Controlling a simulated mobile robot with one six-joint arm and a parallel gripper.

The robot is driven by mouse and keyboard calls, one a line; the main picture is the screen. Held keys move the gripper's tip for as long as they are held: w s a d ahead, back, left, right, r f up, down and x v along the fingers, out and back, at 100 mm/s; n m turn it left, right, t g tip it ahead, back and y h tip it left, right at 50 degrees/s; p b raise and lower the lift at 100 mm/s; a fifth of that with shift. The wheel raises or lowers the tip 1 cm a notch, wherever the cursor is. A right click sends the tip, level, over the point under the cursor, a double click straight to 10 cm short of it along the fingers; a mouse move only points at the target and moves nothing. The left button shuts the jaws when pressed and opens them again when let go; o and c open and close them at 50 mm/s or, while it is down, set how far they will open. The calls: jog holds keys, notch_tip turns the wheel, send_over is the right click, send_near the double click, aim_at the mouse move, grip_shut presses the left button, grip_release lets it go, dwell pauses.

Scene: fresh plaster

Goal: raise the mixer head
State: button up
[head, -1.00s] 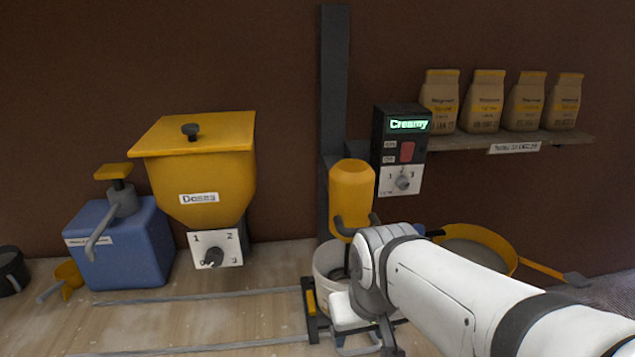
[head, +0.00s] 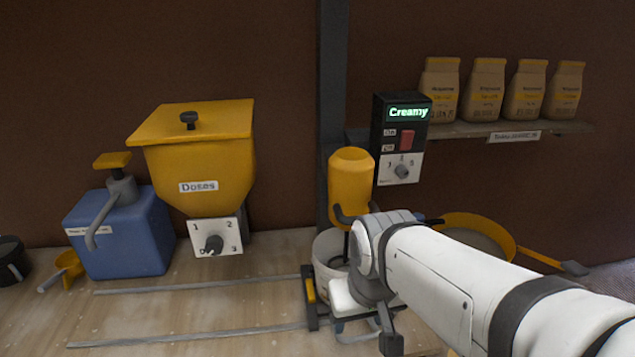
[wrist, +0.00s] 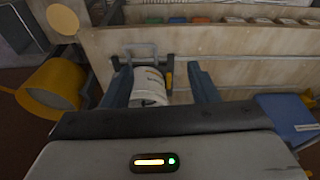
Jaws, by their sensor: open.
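The mixer head (head: 351,185) is a rounded yellow housing on the dark upright column (head: 331,90). It hangs low, with its dark shaft reaching toward the white bucket (head: 326,250) below. A dark handle sticks out near its lower edge, partly hidden by my arm. My arm reaches in from the lower right, in front of the bucket. In the wrist view my gripper (wrist: 163,80) is open. The labelled white bucket (wrist: 150,88) shows beyond and between its fingers. I cannot make out the mixer head in that view.
The black control box (head: 387,118) reads "Creamy", with a red switch and a knob. A yellow hopper (head: 190,155) and a blue canister (head: 120,240) stand left. Paper bags (head: 483,90) line the shelf. Metal rails cross the counter.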

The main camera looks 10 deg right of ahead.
jog(key=shift+a+f+m, duration=0.1)
jog(key=shift+f+m, duration=0.1)
jog(key=shift+m, duration=0.2)
jog(key=shift+c, duration=1.4)
jog(key=w+a+f+m+g+y, duration=0.1)
jog(key=w+m+y, duration=0.35)
jog(key=m, duration=0.65)
jog(key=w+a+f+m+g+y, duration=0.1)
jog(key=w+a+m+y, duration=0.15)
jog(key=m+y, duration=0.55)
jog(key=w+d+m+t+b, duration=0.1)
jog(key=w+d+m+t, duration=0.7)
jog(key=m, duration=0.4)
jog(key=w+d+m+t, duration=0.55)
jog(key=d+m, duration=0.45)
jog(key=m, duration=0.2)
jog(key=shift+t+y, duration=0.25)
jog(key=shift+y, duration=0.1)
jog(key=x, duration=0.7)
jog(key=shift+w+a+r, duration=0.2)
jog(key=shift+a, duration=0.05)
